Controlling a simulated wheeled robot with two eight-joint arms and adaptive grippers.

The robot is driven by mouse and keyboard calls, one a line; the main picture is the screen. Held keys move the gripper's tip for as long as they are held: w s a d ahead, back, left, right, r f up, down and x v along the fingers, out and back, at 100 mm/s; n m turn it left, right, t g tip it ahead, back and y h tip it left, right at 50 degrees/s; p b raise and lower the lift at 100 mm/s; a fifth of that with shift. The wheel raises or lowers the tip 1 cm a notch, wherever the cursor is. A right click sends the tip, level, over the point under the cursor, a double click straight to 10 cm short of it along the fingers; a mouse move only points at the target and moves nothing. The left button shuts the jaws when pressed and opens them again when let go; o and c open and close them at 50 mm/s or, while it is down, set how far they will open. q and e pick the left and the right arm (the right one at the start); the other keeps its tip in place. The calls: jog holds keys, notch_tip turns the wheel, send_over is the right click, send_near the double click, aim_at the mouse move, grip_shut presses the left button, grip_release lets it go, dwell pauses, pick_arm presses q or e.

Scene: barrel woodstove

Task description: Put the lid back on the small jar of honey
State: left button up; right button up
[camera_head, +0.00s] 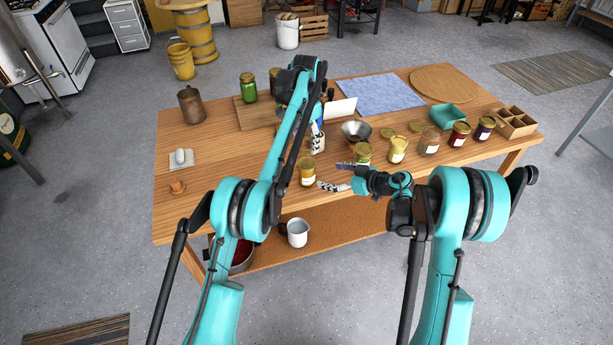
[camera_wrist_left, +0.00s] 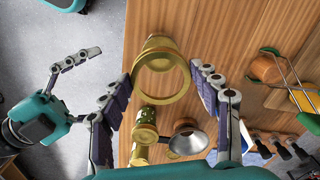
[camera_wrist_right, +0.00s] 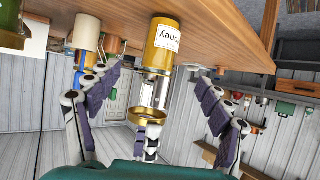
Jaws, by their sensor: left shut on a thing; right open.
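The small honey jar (camera_head: 307,174) stands upright near the table's front edge. In the right wrist view the jar (camera_wrist_right: 162,42) appears upside down, with its "oney" label showing. My left gripper (camera_wrist_left: 162,88) is shut on the round gold lid (camera_wrist_left: 161,75), with a finger on each side. The lid (camera_wrist_right: 148,120) is above the jar and apart from it. In the left wrist view the lid partly hides a jar (camera_wrist_left: 158,43). My right gripper (camera_head: 335,176) is open beside the jar, fingers pointing toward it; I see no contact.
More jars, including a gold-lidded one (camera_head: 397,150), stand to the right. A metal funnel (camera_head: 356,131) is behind them. A wooden divided box (camera_head: 516,122) sits at the right end. The left front of the table (camera_head: 230,200) is mostly clear.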

aim_at(313, 172)
jog(key=x, duration=1.2)
jog(key=shift+r, duration=0.1)
jog(key=c, duration=1.8)
pick_arm(q)
jog(key=shift+f, duration=2.5)
